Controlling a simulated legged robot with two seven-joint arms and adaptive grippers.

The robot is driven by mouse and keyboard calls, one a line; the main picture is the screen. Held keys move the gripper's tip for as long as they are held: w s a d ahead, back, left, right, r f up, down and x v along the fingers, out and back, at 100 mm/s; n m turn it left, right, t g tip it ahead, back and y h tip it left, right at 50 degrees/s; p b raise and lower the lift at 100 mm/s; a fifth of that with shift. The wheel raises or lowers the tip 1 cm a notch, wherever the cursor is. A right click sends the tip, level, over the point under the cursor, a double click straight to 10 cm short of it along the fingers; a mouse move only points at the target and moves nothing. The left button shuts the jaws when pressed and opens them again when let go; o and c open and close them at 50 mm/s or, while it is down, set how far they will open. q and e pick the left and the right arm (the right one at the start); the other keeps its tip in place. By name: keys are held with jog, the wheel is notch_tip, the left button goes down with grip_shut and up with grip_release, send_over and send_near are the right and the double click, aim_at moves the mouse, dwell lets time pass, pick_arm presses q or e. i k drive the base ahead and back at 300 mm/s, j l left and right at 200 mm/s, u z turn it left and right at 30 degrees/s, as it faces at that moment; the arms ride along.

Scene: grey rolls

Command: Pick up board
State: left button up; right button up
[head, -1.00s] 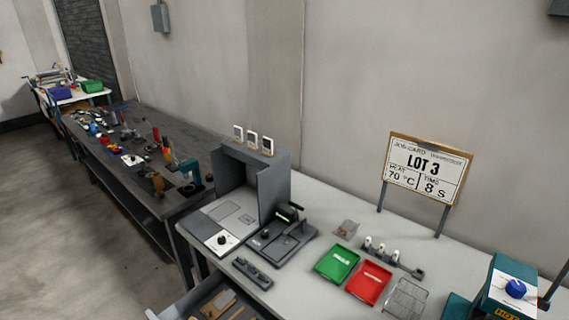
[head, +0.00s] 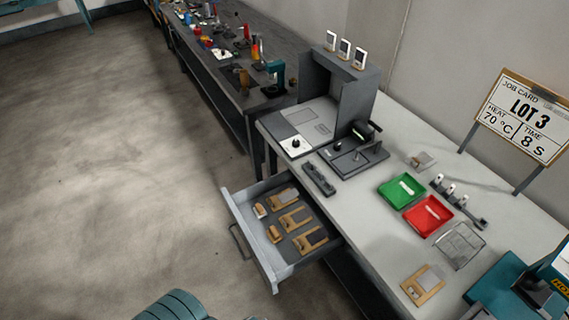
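An open drawer (head: 281,271) sticks out from the front of the light grey workbench (head: 369,252). In it lie several tan boards with grey parts: one at the back (head: 283,198), one in the middle (head: 295,218) and one at the front (head: 310,239). Smaller tan pieces (head: 274,234) lie beside them. Another tan board (head: 423,284) with a grey part lies flat on the bench top, near its front edge. Which board the task means cannot be told.
A green tray (head: 401,191), a red tray (head: 428,216) and a wire basket (head: 460,246) stand on the bench. A grey press fixture (head: 352,157) is behind the drawer. A teal machine (head: 541,290) stands at the right. The floor left of the drawer is clear.

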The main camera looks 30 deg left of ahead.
aim_at(297, 218)
jog(key=j+u, duration=0.2)
jog(key=u, duration=0.2)
jog(key=j+u, duration=0.5)
jog(key=u, duration=0.25)
jog(key=j+z, duration=0.1)
jog(key=z, duration=0.4)
jog(key=j+z, duration=0.15)
jog(key=z, duration=0.3)
jog(key=j+z, duration=0.1)
jog(key=z, duration=0.4)
jog(key=k+j, duration=0.25)
jog(key=j, duration=0.2)
jog(key=k+j, duration=0.55)
jog(key=j, duration=0.3)
jog(key=z, duration=0.05)
